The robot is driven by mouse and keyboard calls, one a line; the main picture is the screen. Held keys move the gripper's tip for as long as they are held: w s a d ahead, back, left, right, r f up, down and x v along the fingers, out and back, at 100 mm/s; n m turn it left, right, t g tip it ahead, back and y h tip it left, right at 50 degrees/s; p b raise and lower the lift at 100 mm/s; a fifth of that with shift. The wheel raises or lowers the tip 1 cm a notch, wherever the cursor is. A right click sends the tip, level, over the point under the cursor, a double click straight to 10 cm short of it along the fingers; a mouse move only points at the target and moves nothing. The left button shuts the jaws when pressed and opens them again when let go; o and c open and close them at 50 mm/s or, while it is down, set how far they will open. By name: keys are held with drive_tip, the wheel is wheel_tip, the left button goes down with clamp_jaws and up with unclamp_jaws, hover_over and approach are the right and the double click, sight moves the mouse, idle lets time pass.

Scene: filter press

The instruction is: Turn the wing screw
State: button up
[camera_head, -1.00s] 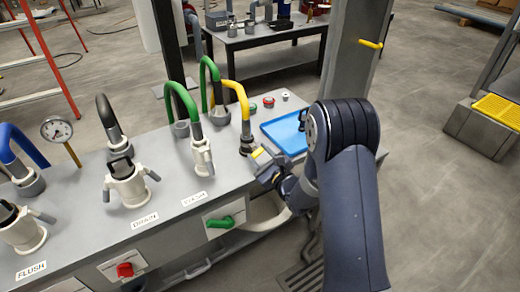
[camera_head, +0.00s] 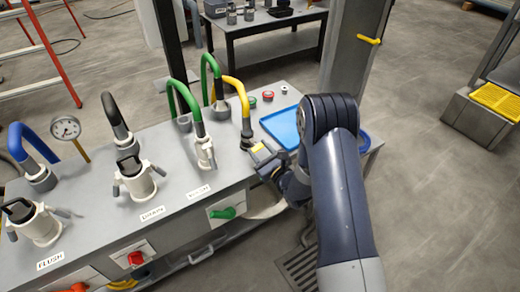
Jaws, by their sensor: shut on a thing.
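My gripper (camera_head: 259,151) is low over the bench, right beside the dark coupling (camera_head: 247,138) at the foot of the yellow hose (camera_head: 238,92). It is shut on a small part there, by its place the wing screw. The jaws hide that part, and its shape and angle cannot be made out. A small yellow patch shows at the jaws; I cannot tell whether it belongs to the gripper. My arm reaches in from the lower right.
Green hoses (camera_head: 185,97) and a white fitting (camera_head: 205,152) stand left of my gripper. A blue tray (camera_head: 282,127) lies behind it to the right. A grey post (camera_head: 352,70) rises behind my arm. Open floor lies to the right.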

drive_tip(key=o, duration=1)
drive_tip(key=b+v, duration=0.1)
drive_tip(key=v, duration=0.9)
drive_tip(key=shift+s+d, duration=0.25)
drive_tip(key=shift+s, duration=0.1)
drive_tip(key=p+x, duration=0.1)
drive_tip(key=x, duration=1)
drive_tip(key=shift+f, duration=0.1)
drive_tip(key=shift+b, duration=0.35)
